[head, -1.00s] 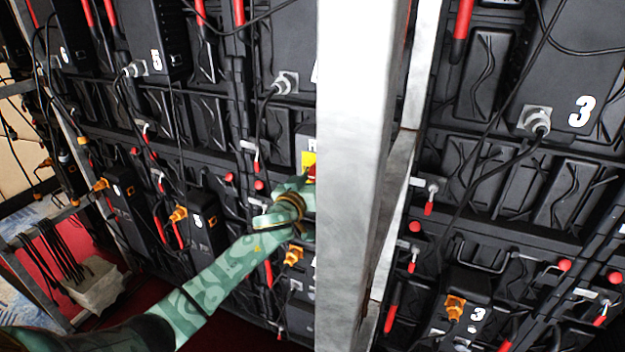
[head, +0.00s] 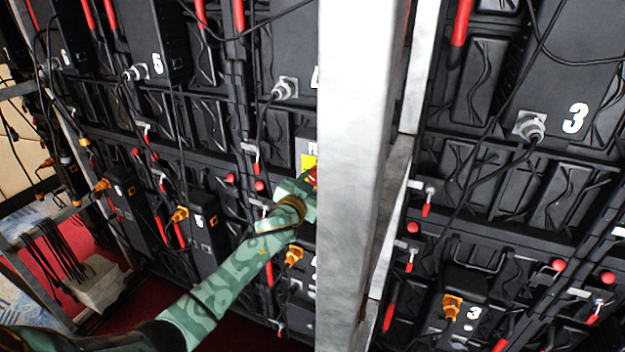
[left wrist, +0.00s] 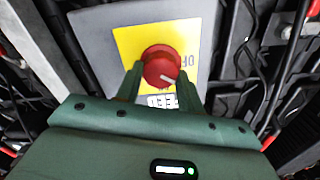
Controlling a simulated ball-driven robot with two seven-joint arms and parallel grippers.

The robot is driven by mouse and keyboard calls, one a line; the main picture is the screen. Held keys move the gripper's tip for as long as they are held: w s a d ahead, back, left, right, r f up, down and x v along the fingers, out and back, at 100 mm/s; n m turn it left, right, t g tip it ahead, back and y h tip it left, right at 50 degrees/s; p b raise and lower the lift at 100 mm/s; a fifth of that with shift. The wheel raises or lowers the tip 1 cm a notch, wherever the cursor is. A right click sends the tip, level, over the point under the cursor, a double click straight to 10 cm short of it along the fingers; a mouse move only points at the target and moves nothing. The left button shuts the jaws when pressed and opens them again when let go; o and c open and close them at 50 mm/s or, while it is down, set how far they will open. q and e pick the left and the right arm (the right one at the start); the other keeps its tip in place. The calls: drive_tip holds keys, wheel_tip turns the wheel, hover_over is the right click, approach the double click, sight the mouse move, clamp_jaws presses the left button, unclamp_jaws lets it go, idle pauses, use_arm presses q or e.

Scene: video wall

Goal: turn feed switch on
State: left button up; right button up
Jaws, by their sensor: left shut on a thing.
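The feed switch is a red round knob (left wrist: 161,66) on a yellow plate (left wrist: 130,45) fixed to a grey box (left wrist: 95,30). The plate reads OFF at its right side, upside down in the left wrist view, and a FEED label (left wrist: 160,101) sits below the knob. The knob's white mark points to the lower right. My left gripper (left wrist: 160,76) is shut on the knob, one finger on each side. In the head view my left gripper (head: 308,186) reaches the switch beside the pillar, which hides most of the yellow plate (head: 309,162). My right gripper is not in view.
A pale metal pillar (head: 350,150) stands close to the right of my left gripper. Black wall panels with red handles, loose cables and numbered boxes (head: 575,118) fill the background. A low rack with hanging black cables (head: 50,250) stands at lower left.

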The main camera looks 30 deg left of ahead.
use_arm(q)
drive_tip(key=m, duration=0.7)
drive_tip(key=m+p, duration=0.1)
drive_tip(key=m, duration=0.3)
drive_tip(key=shift+d+f, duration=0.1)
drive_tip(key=shift+f, duration=0.15)
idle(0.4)
drive_tip(key=o, duration=1)
drive_tip(key=shift+r, duration=0.1)
drive_tip(key=s+d+p, duration=0.1)
drive_tip(key=s, duration=1.5)
drive_tip(key=shift+s+p, duration=0.15)
drive_tip(key=shift+p, duration=0.2)
